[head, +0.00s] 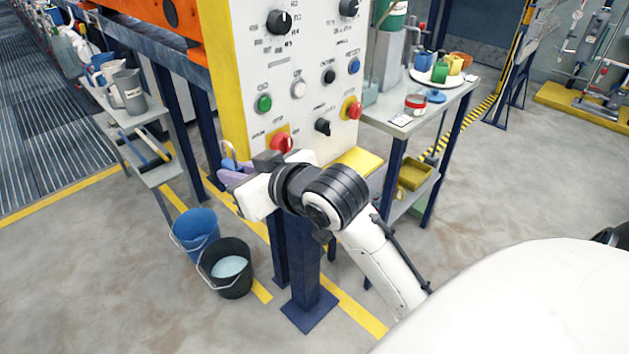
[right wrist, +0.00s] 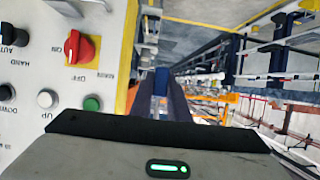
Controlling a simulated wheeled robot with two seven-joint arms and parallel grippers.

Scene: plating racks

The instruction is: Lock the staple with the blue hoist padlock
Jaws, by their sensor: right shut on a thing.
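The blue hoist padlock (head: 229,161) shows as a small blue shape just left of the control panel's lower left edge in the head view. My right gripper (head: 236,177) is shut on it, and the fingers partly cover it. In the right wrist view the blue padlock (right wrist: 161,82) sits between the two dark fingers, apart from the panel face. I cannot make out the staple for certain. A grey metal piece (right wrist: 88,5) beside the red main switch (right wrist: 78,47) is cut off by the top edge of the wrist view. My left gripper is not in view.
The white control panel (head: 287,60) with yellow sides carries several knobs and buttons close to my right wrist. A blue bucket (head: 196,233) and a black bucket (head: 228,270) stand on the floor. Side shelves (head: 140,117) stand left, and a grey table (head: 455,98) right.

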